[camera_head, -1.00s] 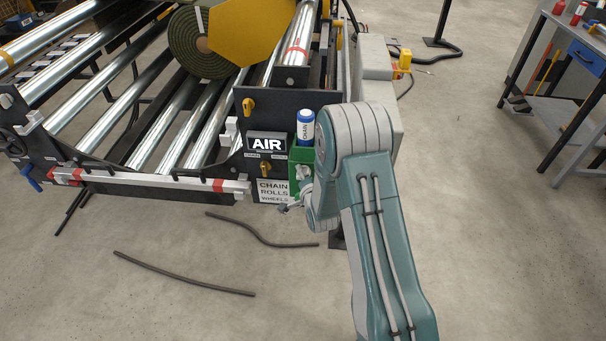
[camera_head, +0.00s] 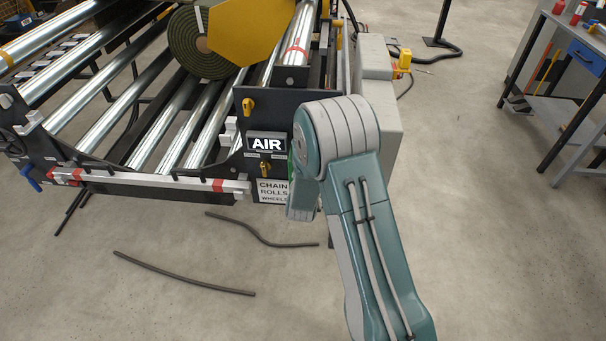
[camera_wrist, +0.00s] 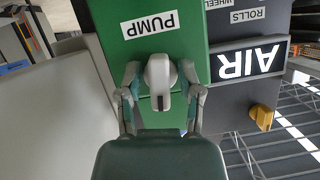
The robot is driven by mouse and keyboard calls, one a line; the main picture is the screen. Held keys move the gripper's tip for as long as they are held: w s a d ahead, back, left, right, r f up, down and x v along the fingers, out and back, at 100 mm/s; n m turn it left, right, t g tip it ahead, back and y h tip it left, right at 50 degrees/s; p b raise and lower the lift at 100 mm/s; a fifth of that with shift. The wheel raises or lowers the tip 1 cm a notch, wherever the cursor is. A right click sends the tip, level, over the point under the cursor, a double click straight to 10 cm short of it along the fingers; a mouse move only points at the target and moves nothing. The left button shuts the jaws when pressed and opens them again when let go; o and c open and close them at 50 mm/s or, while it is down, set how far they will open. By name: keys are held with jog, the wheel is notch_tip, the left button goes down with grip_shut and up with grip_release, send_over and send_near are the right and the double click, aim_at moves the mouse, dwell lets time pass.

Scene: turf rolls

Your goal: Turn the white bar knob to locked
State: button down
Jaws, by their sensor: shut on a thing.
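The white bar knob (camera_wrist: 159,72) is on a green panel (camera_wrist: 190,32) marked PUMP in the wrist view, where the lettering is upside down. Its bar runs roughly up and down in that picture. My gripper (camera_wrist: 160,90) has one finger on each side of the knob and is shut on it. A locked mark cannot be made out. In the head view my arm hides the gripper, the knob and nearly all of the green panel.
A dark panel with an AIR sign (camera_head: 266,144) and yellow knobs (camera_head: 248,106) adjoins the green one. A roller frame with a turf roll (camera_head: 200,42) extends left. Dark hoses (camera_head: 185,275) lie on the floor. A workbench (camera_head: 575,60) stands at right.

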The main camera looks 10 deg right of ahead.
jog(key=shift+s+f+n+h, duration=0.1)
jog(key=shift+f+n+h, duration=0.05)
jog(key=shift+n+h, duration=0.4)
jog(key=c, duration=0.6)
grip_release()
jog(key=shift+a, duration=0.1)
jog(key=v, duration=1.1)
jog(key=shift+s+a+r, duration=0.2)
jog(key=shift+s+r, duration=0.05)
jog(key=shift+r, duration=0.1)
